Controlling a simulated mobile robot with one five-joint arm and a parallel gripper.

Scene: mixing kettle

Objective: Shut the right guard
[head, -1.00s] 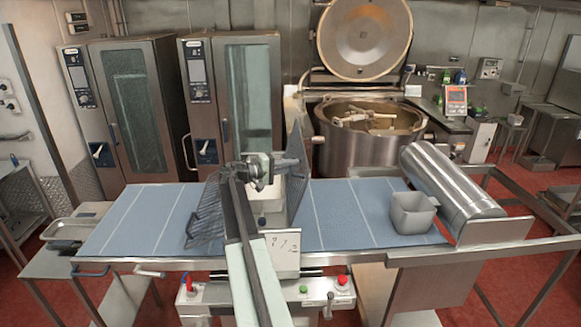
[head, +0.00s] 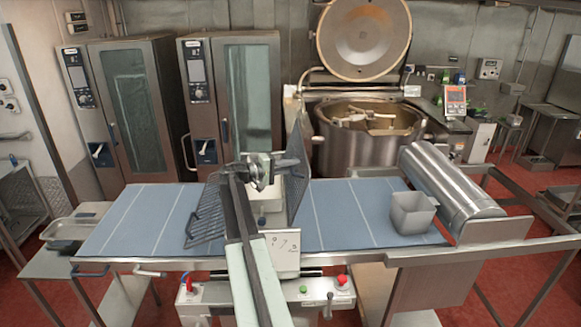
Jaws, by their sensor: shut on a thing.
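The right guard (head: 298,180) is a dark wire grid on the right side of the sheeter's middle head (head: 285,254). It stands steeply raised, its top edge well above the blue belt. The left guard (head: 205,222) is a similar dark grid, sloping down to the belt on the left. My gripper (head: 266,172) is at the upper part of the head, against the left side of the right guard, and is shut on it. My own arm hides part of the head and the exact grip.
The blue belt (head: 342,210) is bare beside the right guard. A grey container (head: 411,213) stands farther right, near a steel roller (head: 450,185). A kettle (head: 365,150) with a raised lid stands behind. A control panel with a red button (head: 342,281) is in front.

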